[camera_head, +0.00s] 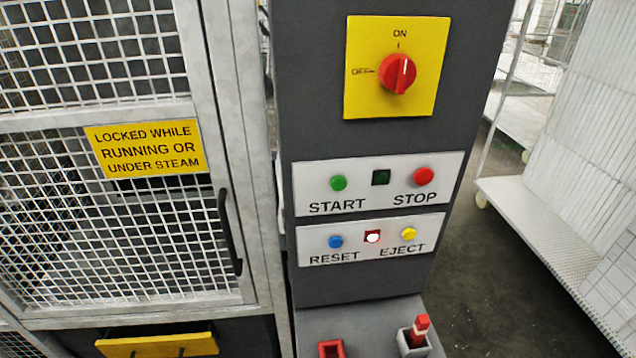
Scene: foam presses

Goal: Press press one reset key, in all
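The blue RESET key (335,241) is on the lower white plate (312,250) of the dark control column (300,110). A lit lamp (372,237), white in a red frame, sits to its right, with the yellow EJECT key (408,234) beyond it. The upper plate has a green START key (338,183), a dark green unlit lamp (380,178) and a red STOP key (424,176). Above, a red rotary switch (397,74) on a yellow plate has its white mark pointing up toward ON. Neither of my grippers is in view.
A mesh guard door (130,235) with a black handle (229,232) stands left of the column and looks shut. Below the keys, a ledge holds a red-topped item (421,325) in a grey holder and a red socket (331,348). A rack with white panels (590,150) stands right.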

